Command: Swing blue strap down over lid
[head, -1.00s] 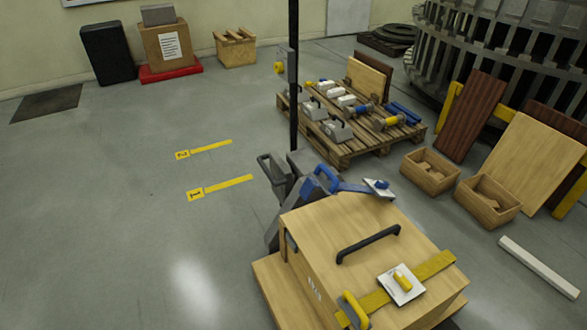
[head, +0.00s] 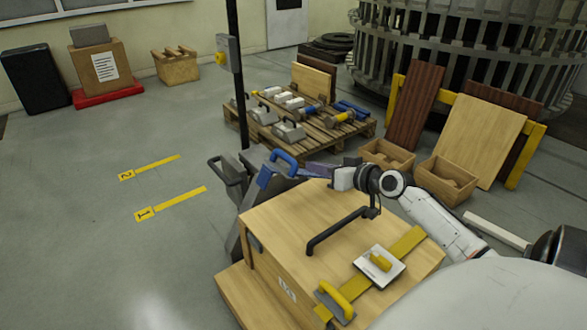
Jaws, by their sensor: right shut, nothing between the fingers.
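The blue strap (head: 318,169) is at the far side of the wooden crate (head: 275,226), with its blue handle (head: 283,157) standing up at its left end. The strap lies back off the lid. My right gripper (head: 343,179) is shut and empty, at the strap's right end over the crate's far edge. It covers the strap's white end plate, and I cannot tell whether they touch. The yellow strap (head: 404,246) lies across the near part of the lid, with a white plate (head: 380,267) and a yellow handle (head: 336,301). My left gripper is not in view.
A black lid handle (head: 335,232) stands up from the lid below my right wrist. A pallet (head: 347,135) with tools and two open wooden boxes (head: 447,178) stand behind. A dark post (head: 238,85) rises behind the crate.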

